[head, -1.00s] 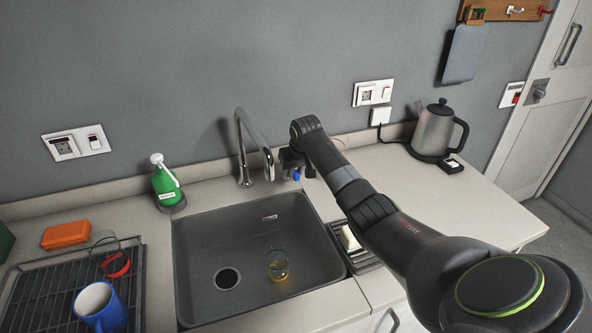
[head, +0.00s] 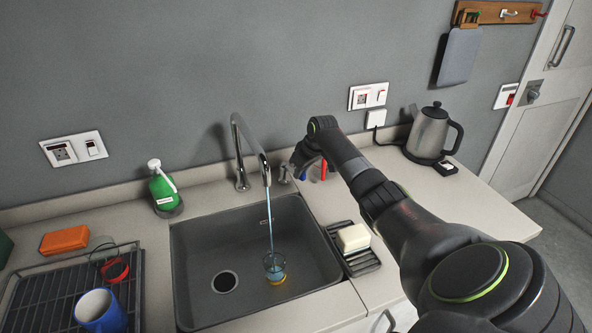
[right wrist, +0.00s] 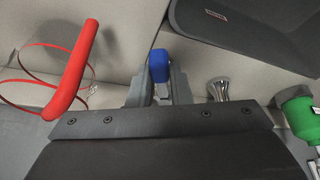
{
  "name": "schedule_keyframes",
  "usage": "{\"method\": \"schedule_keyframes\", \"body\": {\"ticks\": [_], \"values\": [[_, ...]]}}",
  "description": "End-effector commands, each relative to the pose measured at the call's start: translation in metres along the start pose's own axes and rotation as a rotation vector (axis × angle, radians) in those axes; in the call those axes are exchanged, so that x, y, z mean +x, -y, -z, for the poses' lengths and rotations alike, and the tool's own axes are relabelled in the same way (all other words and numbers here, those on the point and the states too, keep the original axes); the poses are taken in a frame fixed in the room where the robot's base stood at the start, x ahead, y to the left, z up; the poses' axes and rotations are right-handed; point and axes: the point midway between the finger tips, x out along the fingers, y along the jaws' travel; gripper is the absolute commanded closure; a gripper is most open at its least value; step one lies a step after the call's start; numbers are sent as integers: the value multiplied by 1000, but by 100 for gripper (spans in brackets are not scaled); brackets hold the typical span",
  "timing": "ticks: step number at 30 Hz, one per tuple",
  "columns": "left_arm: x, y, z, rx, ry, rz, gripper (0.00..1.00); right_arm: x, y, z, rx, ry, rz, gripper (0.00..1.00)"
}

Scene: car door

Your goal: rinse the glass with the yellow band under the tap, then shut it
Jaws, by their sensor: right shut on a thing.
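The glass with the yellow band (head: 275,270) stands upright in the sink (head: 208,262), right of the drain. A stream of water runs from the spout of the tap (head: 249,142) into it. My right gripper (head: 303,168) is right of the tap, at the back of the counter. In the right wrist view its fingers (right wrist: 159,88) are shut on a blue handle (right wrist: 159,66). A red handle (right wrist: 80,65) stands beside it, apart from the fingers; it also shows in the head view (head: 323,169). My left gripper is out of view.
A green bottle (head: 162,188) stands behind the sink. A rack (head: 45,305) with a blue mug (head: 98,311) is at left, near an orange block (head: 64,239). A pale bar (head: 353,238) lies right of the sink. A kettle (head: 430,134) stands at back right.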

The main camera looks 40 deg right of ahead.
Motion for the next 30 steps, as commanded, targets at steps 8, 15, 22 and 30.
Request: {"method": "schedule_keyframes", "body": {"ticks": [8, 15, 22, 30], "values": [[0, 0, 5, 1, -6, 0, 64, 0, 1, 1, -1, -2, -1, 60], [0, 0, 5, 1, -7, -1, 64, 0, 1, 1, -1, -1, -1, 60], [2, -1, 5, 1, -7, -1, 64, -12, 0, 1, -2, -3, -3, 60], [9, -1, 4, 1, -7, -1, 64, -55, 0, 0, -3, -4, -4, 60]]}}
